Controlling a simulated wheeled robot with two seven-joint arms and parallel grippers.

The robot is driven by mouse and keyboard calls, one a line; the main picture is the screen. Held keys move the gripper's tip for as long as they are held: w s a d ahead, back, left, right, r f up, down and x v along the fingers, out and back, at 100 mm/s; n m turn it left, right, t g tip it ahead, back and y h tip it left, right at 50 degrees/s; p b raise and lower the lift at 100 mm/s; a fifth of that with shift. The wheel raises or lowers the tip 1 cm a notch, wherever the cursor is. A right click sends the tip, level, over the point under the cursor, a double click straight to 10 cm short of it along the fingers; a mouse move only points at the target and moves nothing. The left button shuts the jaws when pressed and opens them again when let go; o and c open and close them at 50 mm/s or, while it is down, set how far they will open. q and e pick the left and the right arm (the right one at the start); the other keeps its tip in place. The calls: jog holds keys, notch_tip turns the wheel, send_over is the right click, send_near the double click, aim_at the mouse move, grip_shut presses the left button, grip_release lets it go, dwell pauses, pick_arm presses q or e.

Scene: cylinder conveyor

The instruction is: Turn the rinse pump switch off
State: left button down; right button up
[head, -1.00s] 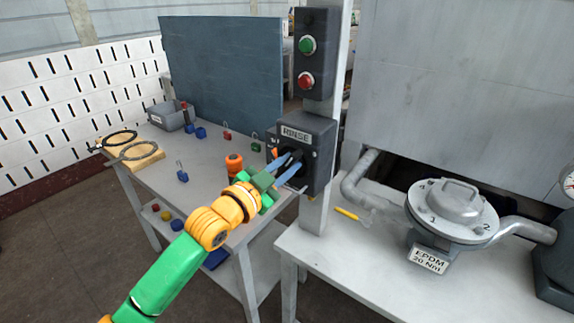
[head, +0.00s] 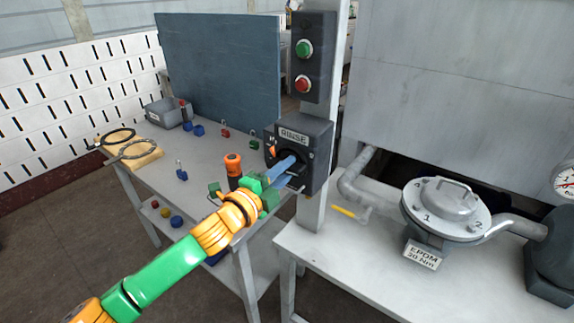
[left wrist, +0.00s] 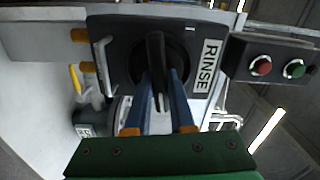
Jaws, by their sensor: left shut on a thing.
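The rinse pump switch is a dark grey box (head: 318,168) on a pale post in the head view, with a white RINSE label (head: 294,136). In the left wrist view its black handle (left wrist: 156,50) stands in front of a round black dial and runs parallel to the label's line of text (left wrist: 207,66). My left gripper (head: 287,165) is at the front of the box, with its blue fingers on either side of the handle and shut on it. In the head view the fingers hide most of the handle. My right gripper is in neither view.
Above the box, a control panel has a green button (head: 304,48) and a red button (head: 302,84). An orange-topped tool (head: 233,164) stands on the left table close to my gripper. Several padlocks lie there. A round lidded housing (head: 447,207) sits on the right table.

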pick_arm(q)
jog(key=shift+m, duration=0.8)
jog(key=c, duration=0.8)
grip_release()
jog(key=shift+f, duration=0.1)
jog(key=b+v, duration=0.1)
jog(key=v, duration=0.6)
